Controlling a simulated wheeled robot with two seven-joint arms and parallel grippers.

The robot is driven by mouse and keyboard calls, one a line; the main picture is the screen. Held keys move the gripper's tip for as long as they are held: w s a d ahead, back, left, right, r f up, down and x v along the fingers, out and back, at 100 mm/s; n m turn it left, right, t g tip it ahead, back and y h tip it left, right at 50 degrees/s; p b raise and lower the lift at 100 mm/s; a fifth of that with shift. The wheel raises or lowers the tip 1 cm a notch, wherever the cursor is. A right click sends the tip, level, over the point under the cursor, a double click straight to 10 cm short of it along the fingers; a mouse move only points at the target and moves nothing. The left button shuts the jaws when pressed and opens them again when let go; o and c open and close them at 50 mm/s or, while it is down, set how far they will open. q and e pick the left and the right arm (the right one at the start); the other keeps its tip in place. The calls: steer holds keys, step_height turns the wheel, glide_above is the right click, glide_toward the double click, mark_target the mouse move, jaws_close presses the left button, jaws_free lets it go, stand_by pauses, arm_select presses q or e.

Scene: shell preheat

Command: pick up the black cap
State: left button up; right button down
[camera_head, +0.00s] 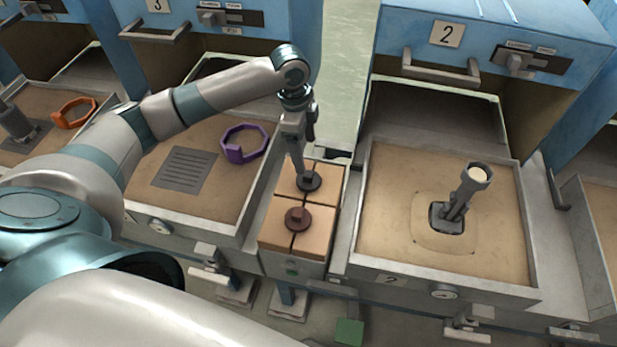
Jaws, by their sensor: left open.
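The black cap (309,181) is a round disc with a raised knob. It sits on the farther part of a tan, block-like stand (319,214) between two stations. A similar dark brown cap (297,219) sits nearer on the same stand. My left gripper (302,165) points down just above and behind the black cap, its jaws open. A fingertip overlaps the cap's far edge in the picture; I cannot tell whether it touches. My right gripper is not in view.
The left tray (208,218) holds a purple ring (232,152) and a grey grate (184,170). Blue cabinets with handles stand behind. An orange ring (66,118) lies far left.

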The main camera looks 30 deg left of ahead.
arm_select(q)
steer(key=p, duration=0.1)
glide_above(308, 174)
steer(key=f, duration=0.5)
steer(key=shift+w+a+f, duration=0.1)
steer(key=shift+w+a, duration=0.05)
steer(key=shift+a, duration=0.1)
steer(key=shift+f, duration=0.4)
steer(key=shift+d+f+p, duration=0.1)
steer(key=shift+f+p, duration=0.45)
steer(key=shift+f, duration=0.05)
step_height(308, 174, down, 3)
steer(key=shift+d+f+p, duration=0.1)
steer(key=shift+d+p, duration=0.05)
steer(key=shift+p, duration=0.4)
steer(key=shift+f, duration=0.4)
